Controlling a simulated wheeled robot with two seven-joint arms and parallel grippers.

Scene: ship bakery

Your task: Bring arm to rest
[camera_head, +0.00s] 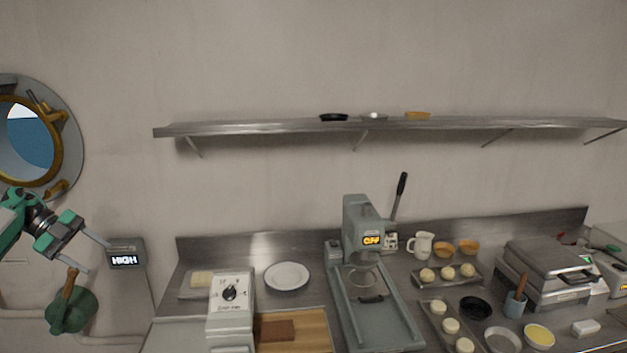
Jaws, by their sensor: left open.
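My left gripper (97,256) is at the far left, in front of the wall. Its two fingers are spread apart and point down and to the right. Nothing is between them. The fingers show just left of a wall display reading HIGH (124,258) and above a green pot-like thing with a wooden handle (70,310); I cannot tell the gap in depth. My right gripper does not show.
A steel counter holds a dial machine (231,298), a white plate (288,276), a lever press (363,236), dough balls on trays (437,283) and a hinged press (545,257). A shelf (260,128) runs above. A porthole (66,130) is at left.

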